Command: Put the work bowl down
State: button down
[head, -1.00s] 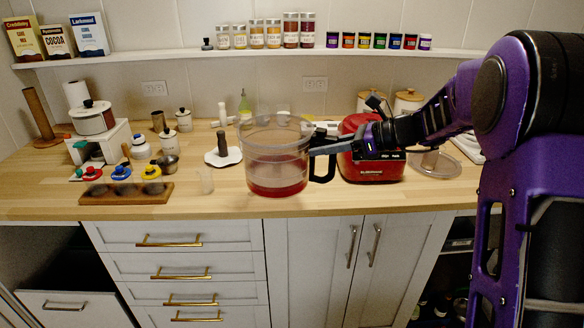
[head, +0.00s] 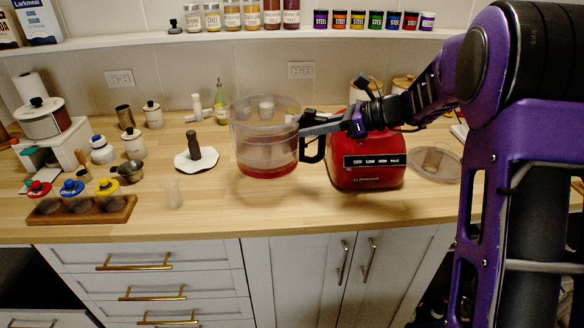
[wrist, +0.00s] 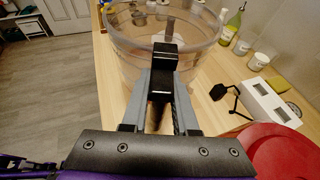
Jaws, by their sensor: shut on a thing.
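The work bowl (head: 265,135) is a clear, round bowl with a reddish bottom and a dark handle (head: 314,145) on its right side. It is upright over the wooden counter, left of the red appliance base (head: 368,172). I cannot tell whether its bottom touches the counter. My gripper (head: 308,128) reaches in from the right and is shut on the handle. In the wrist view my gripper (wrist: 163,85) covers most of the handle, and the bowl's clear wall (wrist: 125,55) is just beyond it.
A white board with a dark upright piece (head: 196,158) stands left of the bowl. A wooden tray (head: 75,215) with colored-lid jars is farther left, near a small clear cup (head: 172,192). A green bottle (head: 220,100) stands behind. The front counter (head: 250,210) is clear.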

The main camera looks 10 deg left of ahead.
aim_at(321, 155)
jog(key=shift+f+b, duration=0.45)
jog(key=shift+f, duration=3.45)
jog(key=c, duration=0.7)
grip_release()
jog(key=v, duration=1.2)
jog(key=shift+p, duration=0.4)
